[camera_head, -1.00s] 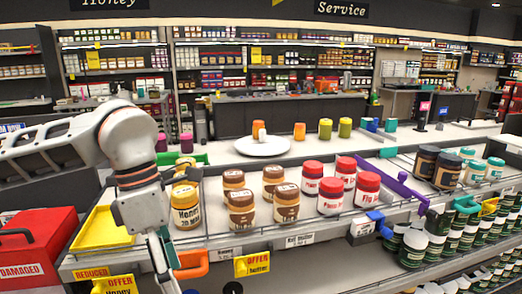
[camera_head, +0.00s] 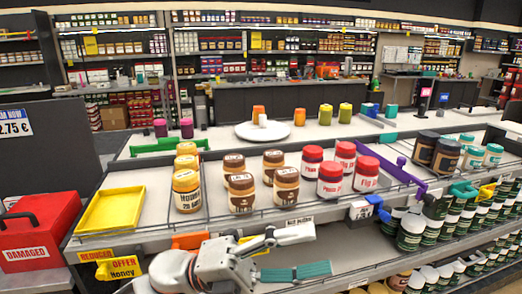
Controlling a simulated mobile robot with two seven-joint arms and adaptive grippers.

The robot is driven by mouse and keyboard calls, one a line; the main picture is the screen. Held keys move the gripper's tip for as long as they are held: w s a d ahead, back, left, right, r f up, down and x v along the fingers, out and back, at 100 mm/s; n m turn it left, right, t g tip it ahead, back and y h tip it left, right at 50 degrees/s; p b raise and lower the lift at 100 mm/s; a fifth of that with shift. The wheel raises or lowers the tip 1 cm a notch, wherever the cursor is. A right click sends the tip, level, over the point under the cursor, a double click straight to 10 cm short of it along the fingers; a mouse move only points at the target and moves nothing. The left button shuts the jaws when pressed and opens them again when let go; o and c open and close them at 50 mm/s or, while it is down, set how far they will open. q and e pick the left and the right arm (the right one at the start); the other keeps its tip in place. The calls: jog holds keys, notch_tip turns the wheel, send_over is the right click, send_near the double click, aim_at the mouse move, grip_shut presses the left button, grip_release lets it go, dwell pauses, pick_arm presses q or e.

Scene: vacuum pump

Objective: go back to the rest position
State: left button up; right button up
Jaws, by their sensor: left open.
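My left gripper (camera_head: 320,250) is low in the head view, in front of the shelf's front edge. It points to the right, its two fingers are apart, and nothing shows between them. My left wrist and arm come in from the bottom edge, left of centre. The gripper appears below the brown-labelled jars (camera_head: 241,193) and overlaps the front rail in the picture. I cannot tell whether it touches the rail. My right gripper is not in view.
Honey jars (camera_head: 186,190), red-lidded jars (camera_head: 331,180) and dark jars (camera_head: 445,157) stand on the shelf. A yellow tray (camera_head: 112,210) is at its left, beside a red DAMAGED box (camera_head: 38,230). A white plate (camera_head: 263,131) lies on the counter behind.

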pick_arm(q)
jog(key=w+a+f+n+t+y, duration=0.55)
jog(key=f+n+t, duration=0.4)
jog(key=n, duration=0.35)
jog(key=w+a+f+n+t+y, duration=0.5)
jog(key=w+a+f+n+t, duration=0.15)
jog(key=f+n+t, duration=0.4)
jog(key=s+a+f+n+g+y, duration=0.2)
jog(key=s+a+f+n+y, duration=0.1)
jog(key=f, duration=0.6)
jog(key=s+a+f+n+g+y, duration=0.2)
jog(key=s+a+f+n+y, duration=0.1)
jog(key=s+a+f, duration=0.4)
jog(key=s+a+f+n+g+y, duration=0.2)
jog(key=s+a+f+n, duration=0.3)
jog(key=f, duration=0.6)
jog(key=shift+s+f+n+y, duration=0.35)
jog(key=shift+s+f+y, duration=0.1)
jog(key=shift+s, duration=0.3)
